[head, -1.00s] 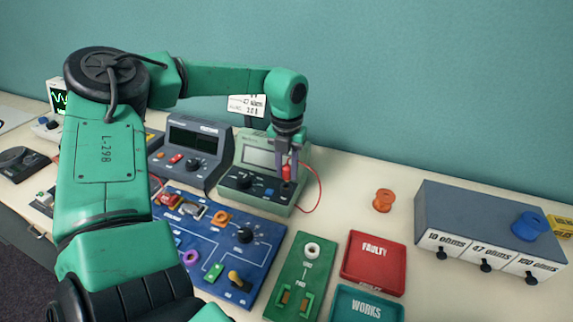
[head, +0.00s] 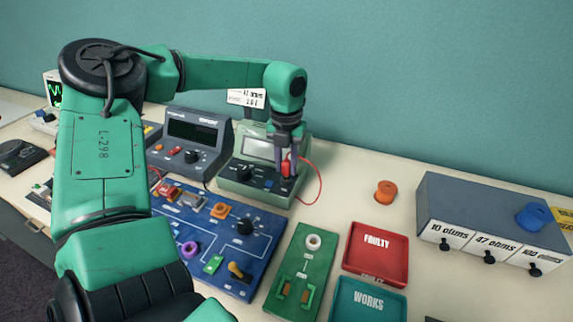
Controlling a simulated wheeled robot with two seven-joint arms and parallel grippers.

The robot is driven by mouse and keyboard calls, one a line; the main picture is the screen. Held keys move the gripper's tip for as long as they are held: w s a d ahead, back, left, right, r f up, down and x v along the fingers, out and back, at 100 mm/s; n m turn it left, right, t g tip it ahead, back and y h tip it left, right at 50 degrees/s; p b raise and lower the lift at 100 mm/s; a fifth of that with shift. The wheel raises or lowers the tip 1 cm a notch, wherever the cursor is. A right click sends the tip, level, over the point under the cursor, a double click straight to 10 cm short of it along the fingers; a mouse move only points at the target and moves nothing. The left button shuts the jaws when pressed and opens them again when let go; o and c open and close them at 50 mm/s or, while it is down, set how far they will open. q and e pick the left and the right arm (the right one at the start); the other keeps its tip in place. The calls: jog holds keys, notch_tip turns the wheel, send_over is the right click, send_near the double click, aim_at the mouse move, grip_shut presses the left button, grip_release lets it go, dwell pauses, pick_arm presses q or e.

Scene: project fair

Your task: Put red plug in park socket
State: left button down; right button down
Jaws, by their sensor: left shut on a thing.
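The red plug (head: 286,168) is in the fingers of my left gripper (head: 288,172), above the front right part of the green meter (head: 252,184). My left gripper is shut on it, and the plug is upright. A red lead (head: 319,183) loops from the plug to the right side of the meter. The sockets on the meter's front are small and partly behind the fingers. I cannot tell which one is the park socket, or whether the plug tip touches it. My right gripper is not in view.
A grey meter (head: 189,140) stands left of the green one. A blue circuit board (head: 262,250), a green board (head: 318,262), a red FAULTY tray (head: 376,262) and a teal WORKS tray (head: 338,312) lie in front. A grey resistor box (head: 470,205) stands right.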

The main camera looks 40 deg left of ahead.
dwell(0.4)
pick_arm(q)
jog(key=shift+b, duration=0.3)
dwell(0.8)
jog(key=shift+f+b, duration=0.9)
jog(key=shift+b, duration=0.2)
dwell(0.6)
jog(key=shift+c, duration=0.2)
grip_release()
jog(key=shift+r+p, duration=2.5)
jog(key=shift+r, duration=1.55)
